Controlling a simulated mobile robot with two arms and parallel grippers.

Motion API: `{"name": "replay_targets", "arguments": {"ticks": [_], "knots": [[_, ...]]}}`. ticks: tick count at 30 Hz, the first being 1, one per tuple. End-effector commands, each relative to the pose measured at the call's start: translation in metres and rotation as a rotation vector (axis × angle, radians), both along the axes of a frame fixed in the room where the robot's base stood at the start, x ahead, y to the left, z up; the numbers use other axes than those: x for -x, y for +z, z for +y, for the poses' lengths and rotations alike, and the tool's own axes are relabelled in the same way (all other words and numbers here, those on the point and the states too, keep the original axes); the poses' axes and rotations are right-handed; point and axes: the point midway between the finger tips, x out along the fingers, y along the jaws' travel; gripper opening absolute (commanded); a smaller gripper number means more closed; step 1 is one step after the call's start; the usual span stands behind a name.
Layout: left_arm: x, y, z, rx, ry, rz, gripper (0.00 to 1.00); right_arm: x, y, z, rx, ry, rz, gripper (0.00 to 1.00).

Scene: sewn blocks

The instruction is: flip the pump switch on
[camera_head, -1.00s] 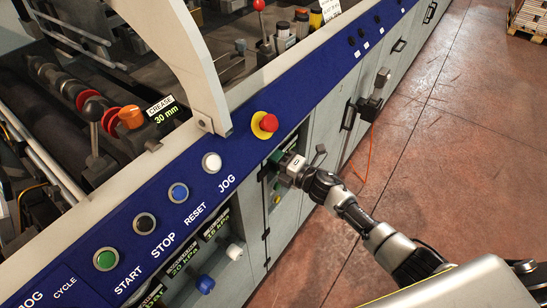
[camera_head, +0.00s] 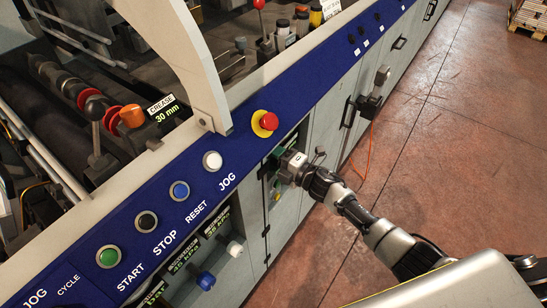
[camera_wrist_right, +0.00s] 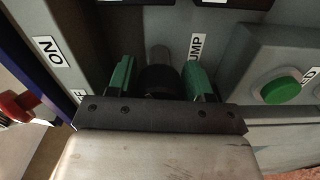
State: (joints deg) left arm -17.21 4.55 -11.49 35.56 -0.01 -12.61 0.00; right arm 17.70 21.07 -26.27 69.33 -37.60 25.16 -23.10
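The pump switch (camera_wrist_right: 160,80) is a dark knob with a grey stub behind it, in the right wrist view. A PUMP label (camera_wrist_right: 196,47) is beside it, and an ON label (camera_wrist_right: 49,51) is at the upper left. My right gripper (camera_wrist_right: 160,85) has its green fingers on both sides of the knob, with narrow dark gaps showing; contact is hard to judge. In the head view my right gripper (camera_head: 281,160) reaches into a recess in the cabinet front, and the switch is hidden there. My left gripper is not in view.
A green button (camera_wrist_right: 282,90) is on a raised box to the right in the wrist view. A red emergency stop (camera_head: 269,121) and a white button (camera_head: 212,161) sit on the blue panel above. An orange cable (camera_head: 367,155) hangs to the right. The floor (camera_head: 450,150) is clear.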

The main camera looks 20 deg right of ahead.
Motion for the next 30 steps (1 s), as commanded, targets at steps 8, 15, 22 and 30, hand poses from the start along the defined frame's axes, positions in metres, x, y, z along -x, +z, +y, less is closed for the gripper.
{"name": "replay_targets", "arguments": {"ticks": [8,15,22,30], "knots": [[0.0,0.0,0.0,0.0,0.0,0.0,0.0,0.0,0.0,0.0,0.001,0.0,-0.002,0.52],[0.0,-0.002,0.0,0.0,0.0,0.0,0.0,0.022,-0.001,-0.018,0.004,0.0,0.0,0.52],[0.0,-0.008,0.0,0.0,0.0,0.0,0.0,0.06,-0.002,-0.047,0.003,0.0,0.001,0.52],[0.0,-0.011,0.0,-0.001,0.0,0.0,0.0,0.084,-0.001,-0.065,0.001,0.0,-0.001,0.52]]}}
